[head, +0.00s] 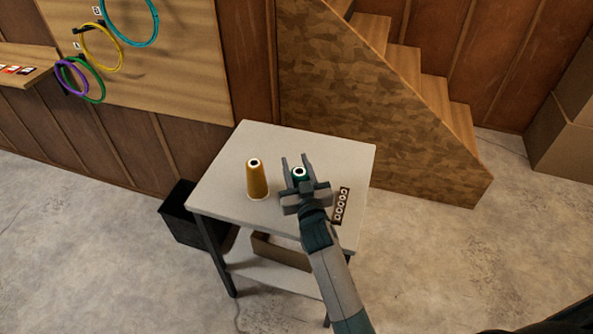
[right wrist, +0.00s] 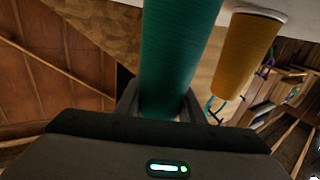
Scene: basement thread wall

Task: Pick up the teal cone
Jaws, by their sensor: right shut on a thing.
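The teal cone (head: 299,174) is at the middle of the small table, between the fingers of my right gripper (head: 296,172). In the head view only its top with a pale ring shows; the gripper hides the rest. In the right wrist view the teal cone (right wrist: 178,55) fills the middle, and my right gripper (right wrist: 160,108) is shut on it. I cannot tell whether its base touches the tabletop. My left gripper is not in view.
An orange-yellow cone (head: 257,180) stands upright on the table (head: 318,140), left of my gripper. A dark strip with several pale rings (head: 341,206) lies to the right. A black bin (head: 182,215) stands left of the table. Wooden stairs (head: 400,60) rise behind.

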